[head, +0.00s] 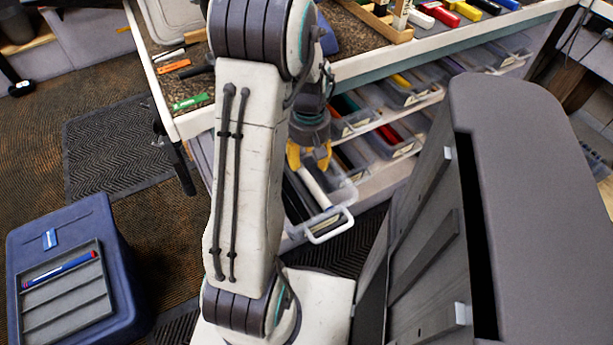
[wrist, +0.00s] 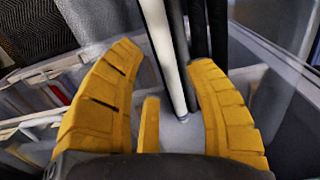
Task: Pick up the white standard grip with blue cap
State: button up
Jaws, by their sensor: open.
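The white grip (wrist: 163,40) runs between the two yellow fingers of my gripper (wrist: 165,58) in the wrist view, nearer the right finger. Its near end has a small bluish-grey tip (wrist: 182,117). My gripper is open and the grip is not clamped; whether a finger touches it I cannot tell. In the head view my gripper (head: 308,163) points down over a clear pulled-out bin (head: 345,200), with the white grip (head: 314,187) slanting below it. Dark grips (wrist: 198,35) lie right beside the white one.
More clear bins with coloured grips (head: 388,135) sit on shelves under the workbench (head: 440,45). A large grey cabinet-like block (head: 535,190) stands at the right. A blue case (head: 115,270) with a blue and red grip (head: 62,270) on its tray is at the lower left.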

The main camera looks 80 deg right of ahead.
aim_at(309, 173)
jog(key=shift+f+b, duration=0.7)
jog(key=shift+f, duration=2.45)
jog(key=shift+c, duration=0.2)
jog(key=c, duration=0.8)
